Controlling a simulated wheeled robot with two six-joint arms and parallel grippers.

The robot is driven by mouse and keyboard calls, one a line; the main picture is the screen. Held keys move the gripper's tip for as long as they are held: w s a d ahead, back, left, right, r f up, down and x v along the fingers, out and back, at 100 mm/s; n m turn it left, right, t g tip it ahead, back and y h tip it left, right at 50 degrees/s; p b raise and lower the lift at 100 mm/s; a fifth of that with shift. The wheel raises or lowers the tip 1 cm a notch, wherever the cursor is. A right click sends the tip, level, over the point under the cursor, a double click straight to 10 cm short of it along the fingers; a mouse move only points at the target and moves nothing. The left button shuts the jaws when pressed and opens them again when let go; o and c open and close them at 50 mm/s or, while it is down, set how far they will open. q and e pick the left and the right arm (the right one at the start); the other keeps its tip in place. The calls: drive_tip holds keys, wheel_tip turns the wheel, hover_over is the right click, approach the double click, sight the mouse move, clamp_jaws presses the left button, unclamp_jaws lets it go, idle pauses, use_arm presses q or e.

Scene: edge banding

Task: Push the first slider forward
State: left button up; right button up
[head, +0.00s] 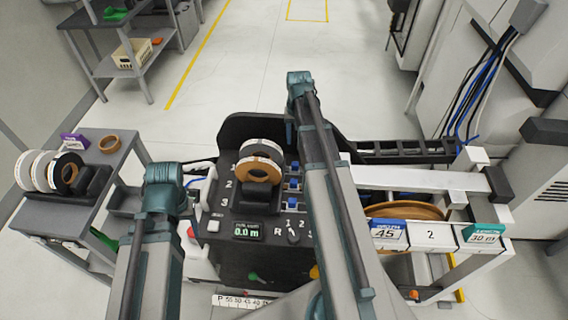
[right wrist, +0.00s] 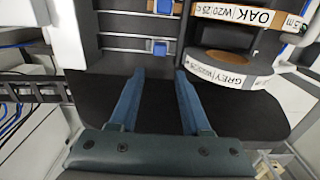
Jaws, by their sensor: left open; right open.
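The machine's black panel (head: 228,215) carries rows numbered 1 to 3, with blue sliders on short rails. The first slider (head: 293,168) is the farthest one in the head view; it also shows in the right wrist view (right wrist: 159,47) on its rail. My right gripper (right wrist: 159,74) is open and empty, its two fingertips just short of that slider's rail, apart from the slider. In the head view its arm reaches over the machine and partly hides the fingers. My left gripper (head: 163,178) is at the machine's left side; its fingers are hard to see.
Grey and oak tape rolls (right wrist: 235,68) stand close beside my right fingers. A second blue slider (right wrist: 164,7) lies beyond the first. A side table (head: 95,190) with rolls stands left. A white beam (head: 420,178) and cable chain (head: 400,150) lie right of my right arm.

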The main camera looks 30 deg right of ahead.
sight(295, 163)
drive_tip(key=shift+f, duration=0.15)
wheel_tip(295, 163, down, 14)
drive_tip(key=b, duration=1.4)
drive_tip(key=shift+r, duration=0.2)
clamp_jaws()
idle(0.7)
